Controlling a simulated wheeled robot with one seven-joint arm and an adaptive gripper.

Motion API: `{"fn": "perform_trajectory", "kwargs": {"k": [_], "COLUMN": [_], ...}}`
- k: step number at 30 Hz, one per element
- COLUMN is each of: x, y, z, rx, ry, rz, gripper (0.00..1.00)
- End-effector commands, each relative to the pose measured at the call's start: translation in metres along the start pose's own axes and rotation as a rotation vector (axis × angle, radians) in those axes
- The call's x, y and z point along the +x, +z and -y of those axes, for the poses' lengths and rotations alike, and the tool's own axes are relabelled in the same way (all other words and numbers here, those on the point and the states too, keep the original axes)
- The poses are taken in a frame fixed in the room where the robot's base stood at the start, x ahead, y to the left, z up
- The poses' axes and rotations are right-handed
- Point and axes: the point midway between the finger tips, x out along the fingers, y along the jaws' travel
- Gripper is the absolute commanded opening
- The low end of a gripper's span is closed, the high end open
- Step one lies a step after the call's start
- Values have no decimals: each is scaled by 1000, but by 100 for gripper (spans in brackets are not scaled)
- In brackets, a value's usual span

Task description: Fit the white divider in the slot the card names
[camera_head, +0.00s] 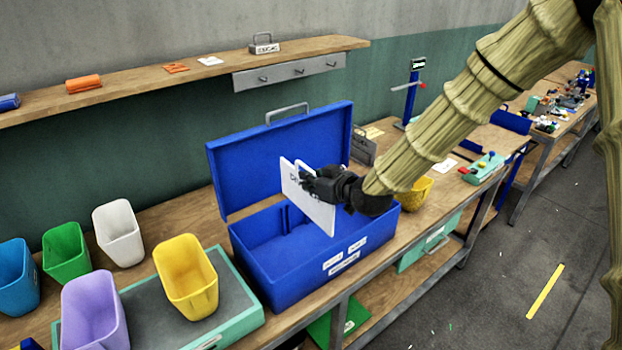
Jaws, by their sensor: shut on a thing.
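A white divider (318,212) is held upright in my gripper (312,182), which is shut on it. It is above the open blue case (285,286) and seems clear of it. A white panel edge (288,176) shows just left of the gripper; I cannot tell whether it is part of the divider or a separate card behind it. Dark lettering there is partly covered by my fingers and unreadable. Inside the case, an upright blue wall or slot rib (284,218) shows; the divider and gripper hide the right part of the interior. White labels (344,262) on the case front are too small to read.
The raised blue lid (235,165) stands behind the divider. Left of the case are a yellow bin (187,280) on a green-edged tray (238,325), and purple (93,310), white (118,235), green (66,252) and blue bins (15,280). A yellow bowl (416,194) sits right.

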Motion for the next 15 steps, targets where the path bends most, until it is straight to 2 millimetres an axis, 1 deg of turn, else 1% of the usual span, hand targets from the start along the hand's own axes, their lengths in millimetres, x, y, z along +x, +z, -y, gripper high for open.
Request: {"fn": "perform_trajectory", "kwargs": {"k": [1, 3, 6, 10, 15], "x": [10, 20, 30, 32, 25], "y": [5, 12, 22, 30, 38], "z": [-5, -10, -13, -14, -7], "rx": [4, 8, 12, 12, 6], "ry": [0, -2, -4, -2, 0], "rz": [3, 10, 15, 13, 5], "gripper": [0, 0, 0, 0, 0]}}
